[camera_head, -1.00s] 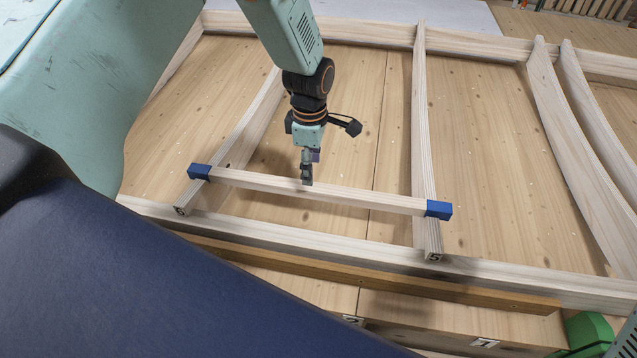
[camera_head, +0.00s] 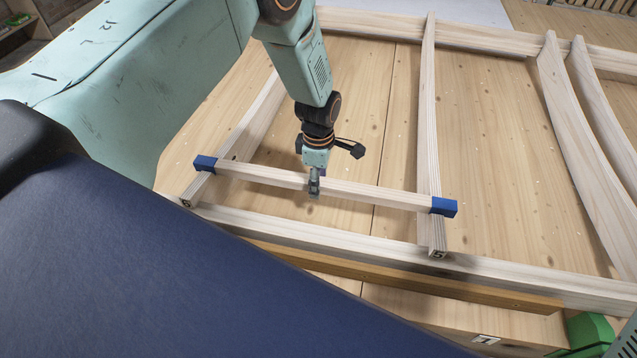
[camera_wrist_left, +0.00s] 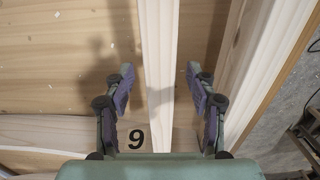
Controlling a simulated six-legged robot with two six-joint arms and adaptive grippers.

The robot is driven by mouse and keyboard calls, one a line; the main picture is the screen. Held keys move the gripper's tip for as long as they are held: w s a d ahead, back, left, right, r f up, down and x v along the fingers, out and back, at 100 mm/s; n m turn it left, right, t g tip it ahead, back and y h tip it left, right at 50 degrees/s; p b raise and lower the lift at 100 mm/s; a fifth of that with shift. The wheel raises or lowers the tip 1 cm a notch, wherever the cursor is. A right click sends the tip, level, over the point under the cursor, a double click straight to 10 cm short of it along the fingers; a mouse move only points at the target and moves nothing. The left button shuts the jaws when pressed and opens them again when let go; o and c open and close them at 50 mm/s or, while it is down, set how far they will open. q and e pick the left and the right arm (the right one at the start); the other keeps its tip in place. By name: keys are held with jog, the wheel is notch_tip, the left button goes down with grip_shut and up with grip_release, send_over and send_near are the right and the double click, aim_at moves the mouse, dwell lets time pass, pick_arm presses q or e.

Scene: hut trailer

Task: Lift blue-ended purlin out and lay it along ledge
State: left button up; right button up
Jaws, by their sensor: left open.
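The blue-ended purlin (camera_head: 385,195) is a pale bar with a blue block at each end. It lies across two curved ribs, its left end over the rib marked 6 (camera_head: 238,135) and its right end over the rib marked 5 (camera_head: 427,110). My left gripper (camera_head: 314,188) is at about the purlin's middle, with a finger showing against its near side. In the left wrist view its two purple-padded fingers (camera_wrist_left: 160,90) are spread, with a pale bar between them and gaps on both sides. A brown ledge-like strip (camera_head: 400,281) runs along the near side. My right gripper is out of view.
A long pale beam (camera_head: 330,242) runs between the purlin and the brown strip. More curved ribs (camera_head: 590,150) stand at the right. A green object (camera_head: 588,330) sits at the lower right.

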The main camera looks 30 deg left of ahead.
pick_arm(q)
jog(key=shift+c, duration=0.5)
jog(key=shift+d+r, duration=0.1)
jog(key=c, duration=0.4)
grip_shut()
